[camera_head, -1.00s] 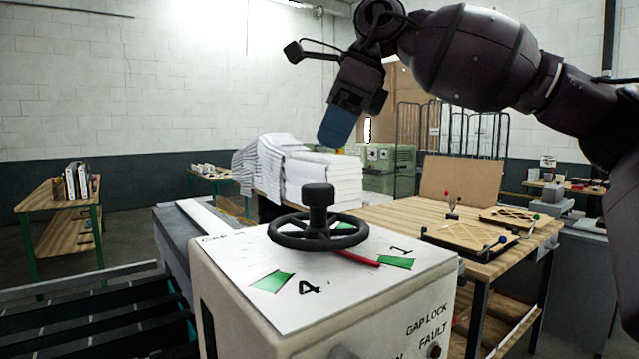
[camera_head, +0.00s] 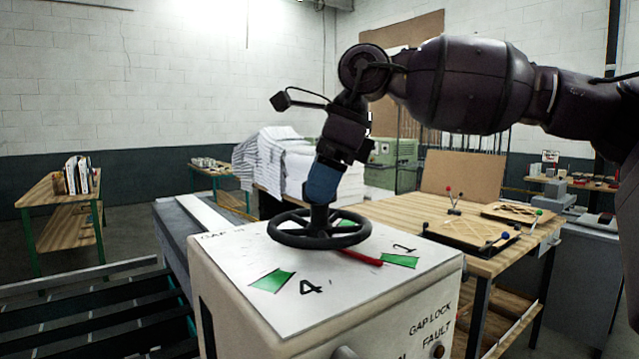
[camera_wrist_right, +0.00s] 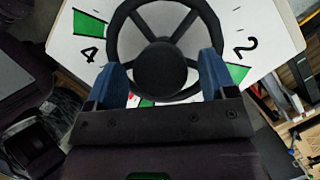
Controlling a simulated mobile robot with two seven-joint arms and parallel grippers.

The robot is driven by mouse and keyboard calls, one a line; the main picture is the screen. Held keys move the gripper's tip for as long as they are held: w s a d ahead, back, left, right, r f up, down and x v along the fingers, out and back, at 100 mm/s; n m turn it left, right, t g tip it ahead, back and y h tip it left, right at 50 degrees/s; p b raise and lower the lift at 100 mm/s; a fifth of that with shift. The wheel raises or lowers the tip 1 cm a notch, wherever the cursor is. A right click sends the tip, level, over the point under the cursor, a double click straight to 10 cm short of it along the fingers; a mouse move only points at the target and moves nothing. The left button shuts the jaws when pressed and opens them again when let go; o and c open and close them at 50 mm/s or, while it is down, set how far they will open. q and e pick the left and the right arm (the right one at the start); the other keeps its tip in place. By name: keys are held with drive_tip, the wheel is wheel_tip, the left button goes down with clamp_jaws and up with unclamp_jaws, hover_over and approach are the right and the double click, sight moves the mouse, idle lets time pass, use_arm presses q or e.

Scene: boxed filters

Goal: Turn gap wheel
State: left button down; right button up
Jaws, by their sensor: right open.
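The black gap wheel (camera_head: 290,238) with an upright knob at its centre sits on the white dial top (camera_head: 235,262) of a machine box. Green marks and the numbers 4 and 1 show around it, and a red pointer (camera_head: 358,257) lies toward the 1. My right gripper (camera_head: 322,185) is over the knob from above, its blue fingers hiding the knob's upper part. In the right wrist view the two blue fingers (camera_wrist_right: 163,78) are apart, one on each side of the round knob (camera_wrist_right: 160,66), with gaps between. My left gripper is out of view.
A wooden table (camera_head: 400,212) with frames and coloured-ball pieces stands behind right. White stacked sheets (camera_head: 275,165) are behind the wheel. A shelf (camera_head: 60,200) with books stands at far left. The box front carries GAP LOCK and FAULT labels.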

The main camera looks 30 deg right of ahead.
drive_tip(key=shift+w+a+f, duration=0.1)
drive_tip(key=shift+f, duration=0.25)
drive_tip(key=shift+c, duration=0.3)
drive_tip(key=c, duration=1.2)
drive_tip(key=shift+n+g+y, duration=0.3)
drive_tip(key=shift+n+g, duration=0.4)
drive_tip(key=shift+n, duration=0.9)
drive_tip(key=o, duration=1.3)
drive_tip(key=shift+c, duration=0.2)
